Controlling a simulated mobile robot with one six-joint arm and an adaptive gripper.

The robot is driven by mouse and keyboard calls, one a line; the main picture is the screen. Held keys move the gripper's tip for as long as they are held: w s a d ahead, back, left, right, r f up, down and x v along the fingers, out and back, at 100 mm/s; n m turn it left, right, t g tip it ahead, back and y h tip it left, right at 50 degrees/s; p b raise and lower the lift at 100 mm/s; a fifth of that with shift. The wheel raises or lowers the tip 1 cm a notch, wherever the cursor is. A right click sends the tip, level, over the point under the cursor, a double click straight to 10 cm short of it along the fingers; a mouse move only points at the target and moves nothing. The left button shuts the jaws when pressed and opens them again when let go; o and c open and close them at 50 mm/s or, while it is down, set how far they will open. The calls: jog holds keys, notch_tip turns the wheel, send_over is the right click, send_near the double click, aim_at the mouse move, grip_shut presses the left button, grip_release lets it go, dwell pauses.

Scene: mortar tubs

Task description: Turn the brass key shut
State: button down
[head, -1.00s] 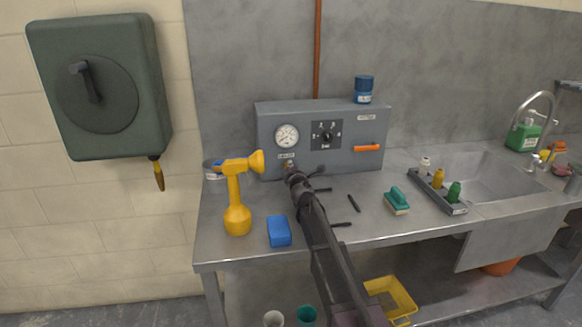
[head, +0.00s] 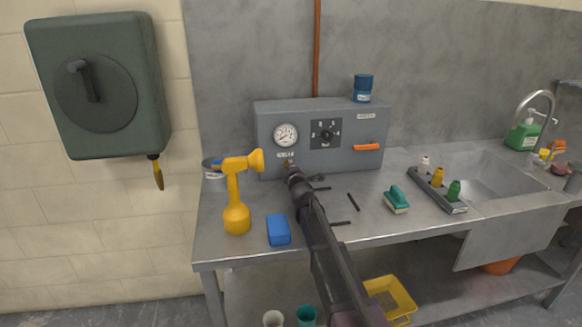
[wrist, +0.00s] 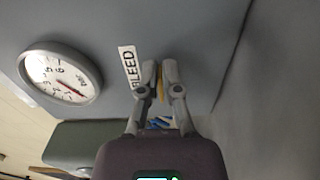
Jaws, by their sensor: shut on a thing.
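The brass key (wrist: 161,82) shows in the wrist view as a thin yellow strip between my fingertips, next to the label reading BLEED (wrist: 130,66). In the head view a small bit of the brass key (head: 287,162) shows below the gauge on the grey panel box (head: 347,161). My gripper (head: 291,167) reaches the lower left of the box front. In the wrist view my gripper (wrist: 160,72) is shut on the key, with a fingertip on each side. The fingers hide most of the key, so its exact angle is hard to tell.
A round gauge (wrist: 62,73) sits beside the key. A yellow spray bottle (head: 236,195) and blue sponge (head: 278,230) stand left of my arm. A green-handled brush (head: 397,200) and a bottle tray (head: 437,190) lie right. Dark rods lie near my arm.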

jog(key=c, duration=0.8)
grip_release()
jog(key=shift+c, duration=0.2)
jog(key=shift+v, duration=6.05)
jog(key=shift+r, duration=0.15)
